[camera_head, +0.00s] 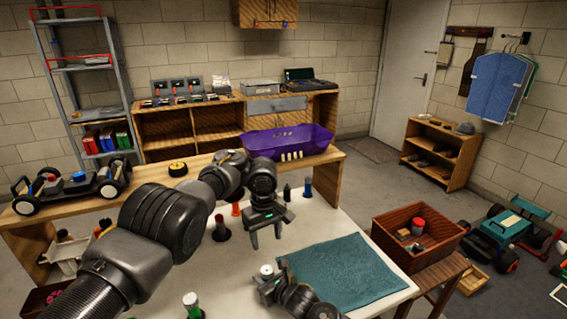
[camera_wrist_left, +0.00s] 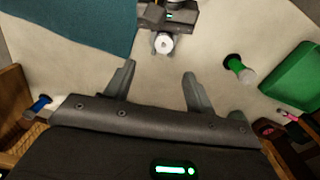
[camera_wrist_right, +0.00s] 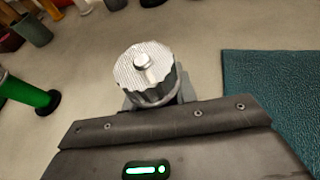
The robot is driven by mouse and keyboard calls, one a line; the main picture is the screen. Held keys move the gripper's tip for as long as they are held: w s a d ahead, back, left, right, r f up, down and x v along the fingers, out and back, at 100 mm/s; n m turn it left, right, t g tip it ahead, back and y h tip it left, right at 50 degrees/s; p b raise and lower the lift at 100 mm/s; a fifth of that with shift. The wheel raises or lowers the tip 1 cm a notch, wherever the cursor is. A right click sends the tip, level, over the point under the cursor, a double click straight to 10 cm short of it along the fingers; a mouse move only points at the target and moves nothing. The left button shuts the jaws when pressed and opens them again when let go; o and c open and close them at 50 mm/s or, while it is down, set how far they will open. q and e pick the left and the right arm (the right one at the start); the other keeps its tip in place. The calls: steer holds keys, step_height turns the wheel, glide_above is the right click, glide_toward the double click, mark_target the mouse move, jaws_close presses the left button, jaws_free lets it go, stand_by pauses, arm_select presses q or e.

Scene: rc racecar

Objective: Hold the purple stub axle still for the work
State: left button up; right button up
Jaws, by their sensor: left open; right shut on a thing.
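I cannot make out a purple stub axle in any view. My right gripper (camera_head: 268,283) is shut on a silver knurled round part (camera_wrist_right: 146,74), low over the white table top beside the teal mat. The part's flat end with a small central knob faces the right wrist camera. It also shows in the left wrist view (camera_wrist_left: 164,43) and the head view (camera_head: 267,270). My left gripper (camera_head: 266,238) is open and empty above the table, behind the right one. In the left wrist view its fingers (camera_wrist_left: 154,88) are apart, with the silver part beyond them.
The teal mat (camera_head: 345,272) lies right of my grippers. Several coloured upright pieces stand around, including a green one (camera_wrist_left: 240,68) and a blue one (camera_wrist_left: 40,104). A green bin (camera_wrist_left: 295,80) and a small pink item (camera_wrist_left: 287,114) are near the edge. A purple shell (camera_head: 290,142) sits behind.

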arm_select(q)
steer(key=w+d+r+n+t+h, duration=0.1)
steer(key=w+d+r+t+h, duration=0.1)
steer(key=w+r, duration=0.5)
steer(key=w+d+r+n+t+h, duration=0.1)
steer(key=w+d+r+t+h, duration=0.2)
steer(key=w+r+h, duration=0.3)
steer(key=shift+w+d+r, duration=0.6)
steer(key=shift+w, duration=0.85)
steer(key=shift+f, duration=0.1)
steer(key=g+y, duration=0.5)
steer(key=y, duration=0.3)
glide_toward(267, 269)
steer(key=shift+n, duration=0.3)
step_height(267, 269, down, 9)
steer(key=shift+d+r, duration=0.1)
